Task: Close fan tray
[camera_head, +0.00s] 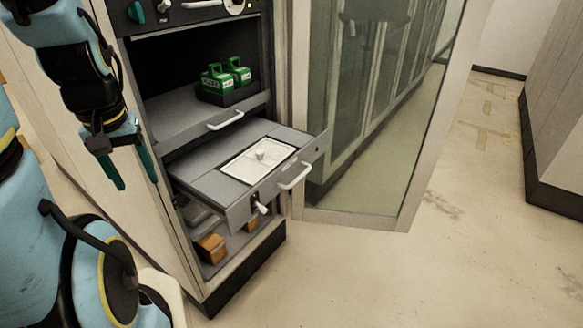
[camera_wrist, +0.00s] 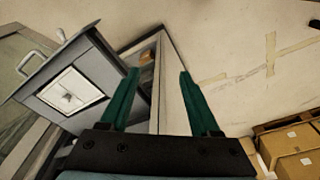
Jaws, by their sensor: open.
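The fan tray (camera_head: 203,170) is a grey drawer pulled well out of the cabinet, with a white square fan panel (camera_head: 258,160) on top. Its front carries a pale bar handle (camera_head: 294,177) and a small lever (camera_head: 261,208). In the wrist view the tray (camera_wrist: 105,73) is at the left, its handle at the upper left. My gripper (camera_head: 130,184) hangs pointing down, left of the cabinet and clear of the tray. Its two green fingers stand apart and empty, and they also show in the wrist view (camera_wrist: 158,75).
Above the tray is a shelf (camera_head: 195,120) with a handle and green boxes (camera_head: 226,76). An orange-brown block (camera_head: 211,248) lies in the bay below. The glass door (camera_head: 375,120) stands open at the right. Cartons (camera_wrist: 295,142) show at the wrist view's lower right. Floor right of the cabinet is clear.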

